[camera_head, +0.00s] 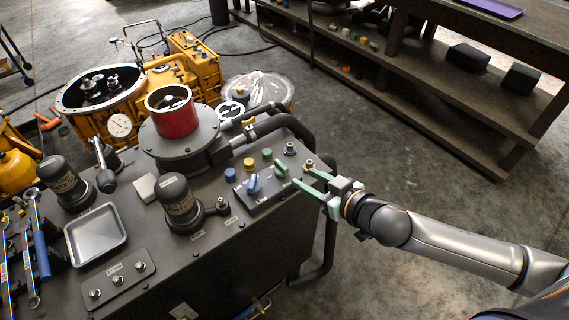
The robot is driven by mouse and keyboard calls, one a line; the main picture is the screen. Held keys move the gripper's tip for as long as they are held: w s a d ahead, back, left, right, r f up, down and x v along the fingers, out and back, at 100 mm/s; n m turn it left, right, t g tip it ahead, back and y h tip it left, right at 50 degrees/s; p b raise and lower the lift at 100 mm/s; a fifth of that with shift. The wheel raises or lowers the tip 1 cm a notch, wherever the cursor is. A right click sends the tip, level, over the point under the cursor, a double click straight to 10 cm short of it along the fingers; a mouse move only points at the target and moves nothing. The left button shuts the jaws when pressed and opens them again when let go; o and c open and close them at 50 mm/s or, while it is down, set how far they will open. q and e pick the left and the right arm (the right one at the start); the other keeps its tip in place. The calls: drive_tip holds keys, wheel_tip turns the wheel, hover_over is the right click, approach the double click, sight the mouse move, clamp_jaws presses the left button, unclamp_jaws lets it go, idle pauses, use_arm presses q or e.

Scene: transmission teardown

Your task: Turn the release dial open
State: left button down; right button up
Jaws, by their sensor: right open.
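A blue knob (253,184) stands on a small dark control plate on top of the grey machine cabinet (235,255). It looks like the release dial, but the labels are too small to read. A green knob (281,168) sits to its right on the same plate. My right gripper (300,177) comes in from the right and is open. Its pale green fingers point left, close to the green knob and apart from the blue one. Whether a finger touches the green knob cannot be told. My left gripper is not in view.
Black capped cylinders (180,205), a red cup-like part (171,112) and a grey tray (96,234) stand on the cabinet. Wrenches (29,260) lie at its left. A yellow gearbox housing (192,65) is behind. A dark hose rail (328,235) runs along the cabinet's right edge.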

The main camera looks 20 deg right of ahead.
sight(283, 165)
drive_tip(key=x, duration=0.9)
drive_tip(key=shift+w+a+f+p, duration=0.1)
drive_tip(key=shift+w+f+p, duration=0.05)
drive_tip(key=shift+w+p, duration=0.2)
clamp_jaws()
